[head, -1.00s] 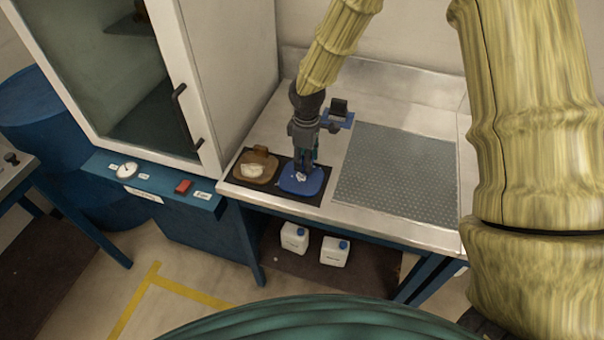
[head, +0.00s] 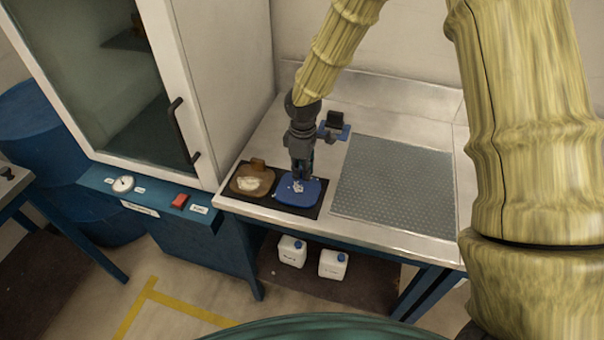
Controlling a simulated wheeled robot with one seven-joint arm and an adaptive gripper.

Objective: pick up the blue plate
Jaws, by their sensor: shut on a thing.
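The blue plate (head: 310,194) lies at the right end of a black mat on the metal bench. A small pale piece shows at its middle. My gripper (head: 300,182) points straight down over the plate and is shut on it. The fingertips are small here and partly hide the plate's far side. I cannot tell whether the plate is clear of the mat.
A brown plate (head: 264,188) with pale contents sits on the black mat (head: 288,205) to the left. A blue-based dark object (head: 334,124) stands behind my gripper. A grey textured panel (head: 395,185) lies clear to the right. A tall cabinet (head: 215,90) borders the left.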

